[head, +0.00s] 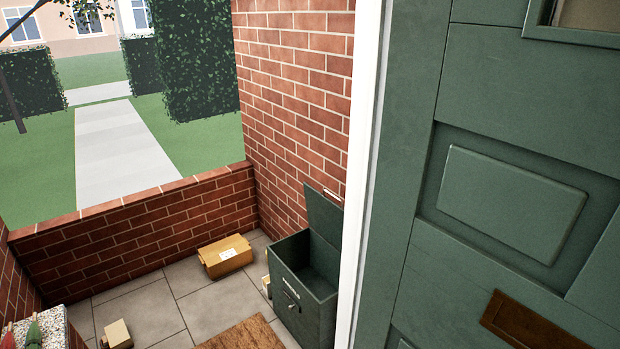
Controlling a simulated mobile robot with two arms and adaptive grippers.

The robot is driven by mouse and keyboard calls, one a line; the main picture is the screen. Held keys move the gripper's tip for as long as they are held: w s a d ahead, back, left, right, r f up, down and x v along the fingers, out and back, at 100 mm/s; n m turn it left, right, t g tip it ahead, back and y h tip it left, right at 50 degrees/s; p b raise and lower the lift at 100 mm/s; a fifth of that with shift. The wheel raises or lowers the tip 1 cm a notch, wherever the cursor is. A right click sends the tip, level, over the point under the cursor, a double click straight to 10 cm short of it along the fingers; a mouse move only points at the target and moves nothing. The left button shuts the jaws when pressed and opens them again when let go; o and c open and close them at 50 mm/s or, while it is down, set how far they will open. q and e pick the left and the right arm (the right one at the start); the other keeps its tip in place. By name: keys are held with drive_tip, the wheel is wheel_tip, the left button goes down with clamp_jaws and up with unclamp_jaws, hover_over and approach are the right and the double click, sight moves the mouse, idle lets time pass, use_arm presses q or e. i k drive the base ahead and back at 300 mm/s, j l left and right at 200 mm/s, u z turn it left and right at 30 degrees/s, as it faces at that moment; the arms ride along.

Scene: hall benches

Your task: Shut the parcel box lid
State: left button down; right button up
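The dark green parcel box (292,289) stands on the paved floor against the brick wall, partly hidden by the white door frame. Its lid (324,214) is open and stands up steeply at the back, close to the brick wall. The upper inside of the box shows, and I see nothing in it. A handle or latch shows on its front. Neither of my grippers is in view.
A green panelled door (510,205) and white frame (361,180) fill the right side. A cardboard parcel (226,256) lies left of the box, a smaller one (117,334) further left. A brown doormat (244,336) lies in front. A low brick wall (130,235) closes the porch.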

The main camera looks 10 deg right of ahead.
sight(326, 216)
drive_tip(key=i+j, duration=0.15)
drive_tip(key=i, duration=0.3)
drive_tip(key=i+j, duration=0.1)
drive_tip(key=i, duration=0.35)
drive_tip(key=i+z, duration=0.1)
drive_tip(key=z, duration=0.75)
drive_tip(key=i+z, duration=0.1)
drive_tip(key=z, duration=0.3)
drive_tip(key=j+z, duration=0.15)
drive_tip(key=z, duration=0.25)
drive_tip(key=i, duration=0.05)
